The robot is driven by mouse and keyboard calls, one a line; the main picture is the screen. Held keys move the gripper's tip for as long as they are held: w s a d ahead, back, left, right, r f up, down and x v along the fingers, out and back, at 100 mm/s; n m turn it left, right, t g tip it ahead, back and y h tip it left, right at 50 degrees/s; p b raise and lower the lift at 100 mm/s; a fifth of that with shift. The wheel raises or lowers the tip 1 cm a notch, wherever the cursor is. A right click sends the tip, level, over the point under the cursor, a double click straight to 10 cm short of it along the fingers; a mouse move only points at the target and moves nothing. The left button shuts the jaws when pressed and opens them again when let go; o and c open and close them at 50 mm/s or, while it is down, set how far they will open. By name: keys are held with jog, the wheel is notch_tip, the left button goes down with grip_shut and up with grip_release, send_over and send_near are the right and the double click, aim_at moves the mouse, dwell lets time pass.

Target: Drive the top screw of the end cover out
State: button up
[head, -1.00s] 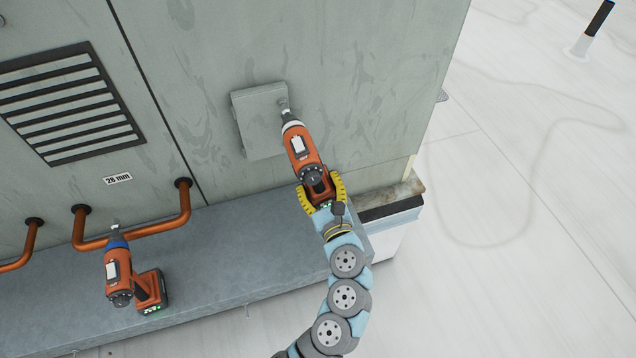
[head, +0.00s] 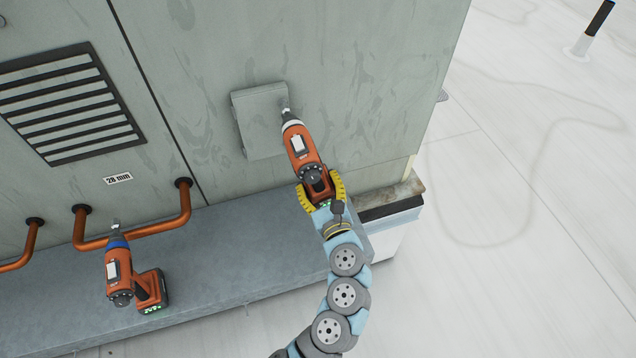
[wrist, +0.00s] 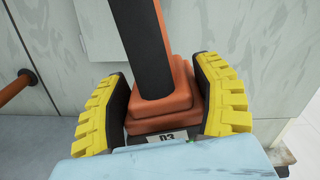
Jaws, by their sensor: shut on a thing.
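An orange and grey screwdriver tool (head: 301,150) is held in my gripper (head: 321,192). My gripper's yellow fingers are shut on the tool's base, which also fills the wrist view between the fingers (wrist: 165,108); a label there reads "D3". The tool's tip points up at the top right part of the end cover (head: 262,130), a grey plate on the cabinet wall. The tip appears at or very near the cover; I cannot tell whether it touches. The top screw is hidden or too small to see there.
A second orange tool with a blue collar (head: 118,265) stands on the grey ledge (head: 220,260) at the left. Copper pipes (head: 160,225) and a vent grille (head: 60,105) are on the wall. A white floor (head: 520,220) lies open at the right.

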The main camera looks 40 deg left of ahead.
aim_at(323, 193)
jog(key=shift+p+x, duration=0.35)
jog(key=shift+x, duration=0.5)
dwell(1.4)
jog(key=shift+r+p, duration=0.2)
jog(key=shift+p, duration=0.1)
dwell(0.4)
jog(key=shift+s+d+p, duration=0.1)
jog(key=shift+p, duration=0.35)
dwell(0.6)
jog(key=shift+s+d, duration=0.1)
jog(key=shift+d, duration=0.05)
jog(key=shift+p+v, duration=0.3)
jog(key=shift+v, duration=1.8)
jog(key=shift+d, duration=0.15)
jog(key=c, duration=0.3)
jog(key=shift+v, duration=0.95)
jog(key=shift+c, duration=0.2)
